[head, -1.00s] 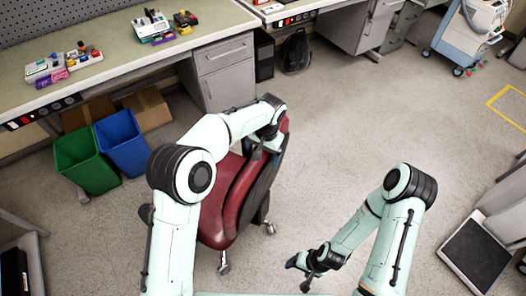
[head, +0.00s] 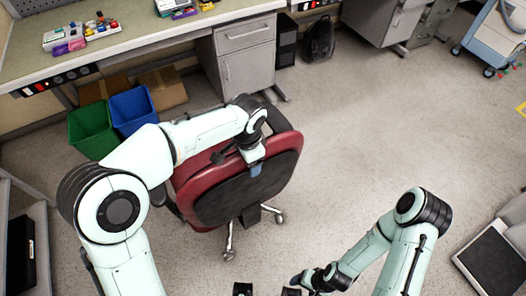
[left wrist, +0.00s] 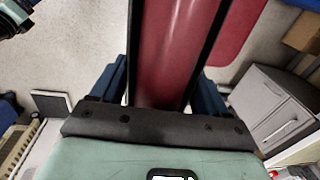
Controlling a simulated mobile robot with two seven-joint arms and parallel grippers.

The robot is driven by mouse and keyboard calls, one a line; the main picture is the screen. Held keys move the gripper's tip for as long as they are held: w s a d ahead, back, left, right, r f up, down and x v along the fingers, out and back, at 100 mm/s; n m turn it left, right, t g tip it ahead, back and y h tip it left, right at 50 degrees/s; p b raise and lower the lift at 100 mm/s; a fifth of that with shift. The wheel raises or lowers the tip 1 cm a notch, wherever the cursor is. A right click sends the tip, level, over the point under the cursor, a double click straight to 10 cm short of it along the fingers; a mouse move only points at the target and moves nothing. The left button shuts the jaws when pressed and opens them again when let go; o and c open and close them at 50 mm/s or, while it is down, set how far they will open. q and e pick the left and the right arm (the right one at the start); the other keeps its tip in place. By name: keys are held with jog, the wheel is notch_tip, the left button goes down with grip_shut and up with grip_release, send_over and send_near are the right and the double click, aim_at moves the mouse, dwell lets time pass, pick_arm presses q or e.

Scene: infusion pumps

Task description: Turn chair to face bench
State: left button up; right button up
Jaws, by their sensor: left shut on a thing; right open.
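The chair (head: 290,150) has red upholstery and a black back shell, and stands on castors in the middle of the head view. Its black shell is turned toward me, and its front points away, roughly toward the bench (head: 130,46). My left gripper (head: 256,168) is shut on the top edge of the backrest. In the left wrist view the red backrest (left wrist: 172,50) runs between the two dark blue fingers (left wrist: 165,85). The seat is mostly hidden by the backrest and my arm. My right gripper (head: 304,284) is open, low over the floor, apart from the chair.
A green bin (head: 90,130) and a blue bin (head: 133,108) stand left of the chair, with cardboard boxes (head: 170,92) behind. A drawer cabinet (head: 243,65) is under the bench. A black backpack (head: 319,40) lies farther back.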

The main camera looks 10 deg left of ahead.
pick_arm(q)
jog(key=shift+s+a+m, duration=0.3)
jog(key=shift+s+a, duration=0.2)
jog(key=shift+a, duration=0.1)
pick_arm(e)
jog(key=shift+s+f, duration=0.1)
jog(key=shift+f, duration=0.05)
pick_arm(q)
jog(key=o, duration=1.4)
jog(key=shift+r, duration=0.1)
jog(key=r, duration=0.4)
jog(key=r+p, duration=0.1)
jog(key=r, duration=0.3)
jog(key=s+d+r+p, duration=0.1)
jog(key=r, duration=0.4)
jog(key=shift+r, duration=0.1)
pick_arm(e)
jog(key=shift+w+r, duration=0.4)
jog(key=shift+r, duration=0.25)
jog(key=shift+w+r, duration=0.35)
jog(key=shift+r, duration=0.25)
